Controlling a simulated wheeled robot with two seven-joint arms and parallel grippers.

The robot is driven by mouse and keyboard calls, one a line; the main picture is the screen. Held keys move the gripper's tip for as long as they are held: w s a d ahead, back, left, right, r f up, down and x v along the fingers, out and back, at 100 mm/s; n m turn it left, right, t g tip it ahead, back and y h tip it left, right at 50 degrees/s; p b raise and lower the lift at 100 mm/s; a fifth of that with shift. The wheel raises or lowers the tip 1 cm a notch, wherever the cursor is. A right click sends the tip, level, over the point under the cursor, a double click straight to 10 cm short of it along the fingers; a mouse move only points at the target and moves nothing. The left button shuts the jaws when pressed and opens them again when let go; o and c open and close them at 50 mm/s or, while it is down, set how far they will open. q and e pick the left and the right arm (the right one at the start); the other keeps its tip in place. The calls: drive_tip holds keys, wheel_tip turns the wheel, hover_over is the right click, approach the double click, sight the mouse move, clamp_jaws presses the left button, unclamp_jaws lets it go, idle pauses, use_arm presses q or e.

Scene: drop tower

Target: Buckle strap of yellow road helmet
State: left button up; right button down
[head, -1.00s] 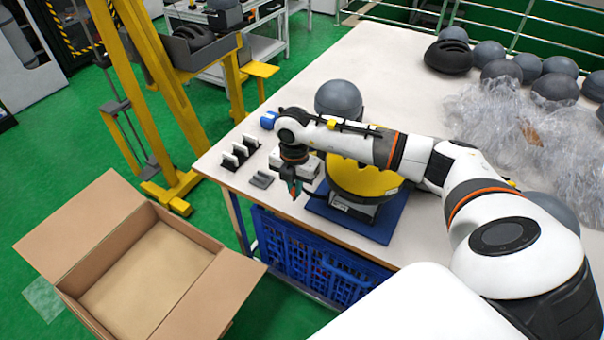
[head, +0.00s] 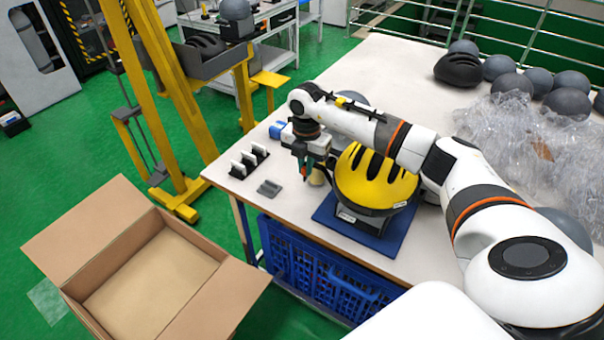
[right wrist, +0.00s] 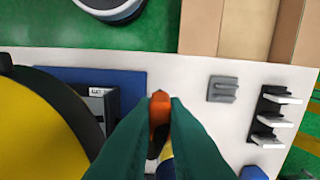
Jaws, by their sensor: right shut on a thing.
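The yellow road helmet (head: 372,178), with black vents, rests on a stand over a blue mat (head: 388,244) near the table's front edge. In the right wrist view the helmet (right wrist: 32,125) is at the left, with its black rim. My right gripper (head: 307,176) is beside the helmet, on its left, above the table. Its green fingers are shut on a small orange piece (right wrist: 159,108), which looks like a buckle part of the strap. A dark part shows just below it, partly hidden by the fingers. My left gripper is not in view.
A small grey block (head: 269,187) and a rack of white cards (head: 249,160) lie left of the gripper. An open carton (head: 240,285) is on the floor at the front left. Plastic wrap (head: 520,135) covers the table's right.

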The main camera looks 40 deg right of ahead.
drive_tip(key=d+r, duration=0.1)
drive_tip(key=d, duration=0.2)
drive_tip(key=d+r+p, duration=0.1)
drive_tip(key=d+r, duration=0.1)
drive_tip(key=d, duration=0.1)
drive_tip(key=d+r+p, duration=0.1)
drive_tip(key=d+r, duration=0.1)
drive_tip(key=shift+d, duration=0.4)
drive_tip(key=shift+f, duration=0.35)
drive_tip(key=shift+f, duration=0.25)
idle(0.8)
drive_tip(key=shift+f+b, duration=0.3)
drive_tip(key=shift+a+f+b, duration=0.1)
drive_tip(key=shift+f+b, duration=0.5)
drive_tip(key=shift+f, duration=0.5)
drive_tip(key=shift+f, duration=0.2)
